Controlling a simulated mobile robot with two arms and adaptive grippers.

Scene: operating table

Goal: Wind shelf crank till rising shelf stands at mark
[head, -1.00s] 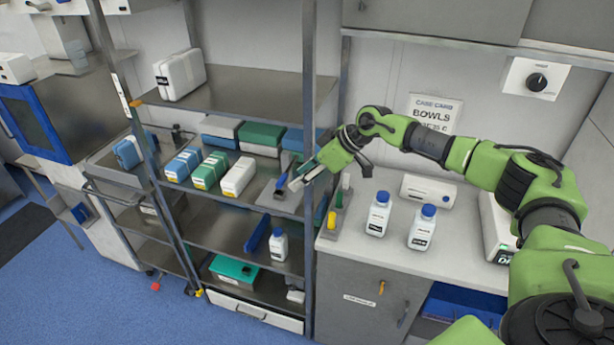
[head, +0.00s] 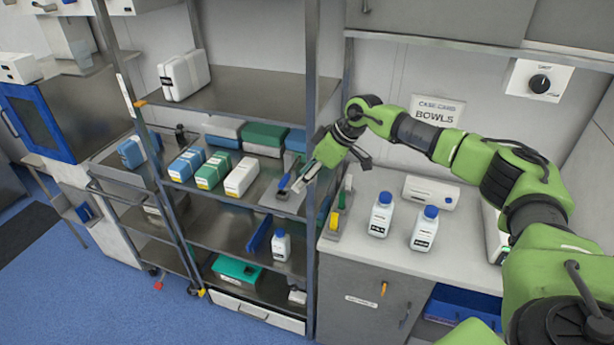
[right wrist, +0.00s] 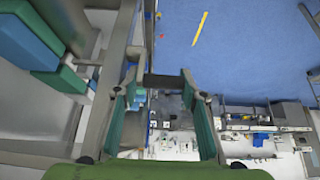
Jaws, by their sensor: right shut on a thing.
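The rising shelf (head: 240,92) is the upper metal shelf of the rack and carries a white canister (head: 184,75). An orange pointer (head: 141,103) sits at its front left corner, beside a pale strip (head: 124,90) on the left post. The pointer is level with the lower part of the strip; the mark itself is too small to read. My right gripper (head: 302,182) is at the rack's right front post. In the right wrist view its fingers (right wrist: 162,115) stand around a dark bar (right wrist: 165,81), seemingly the crank handle. The rest of the crank is hidden. My left gripper is out of view.
Boxes (head: 212,170) stand on the shelf below, left of my gripper. Two blue-capped bottles (head: 381,215) and a small tool stand (head: 338,215) are on the counter (head: 360,253) to the right. A wheeled cart (head: 128,195) stands left of the rack.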

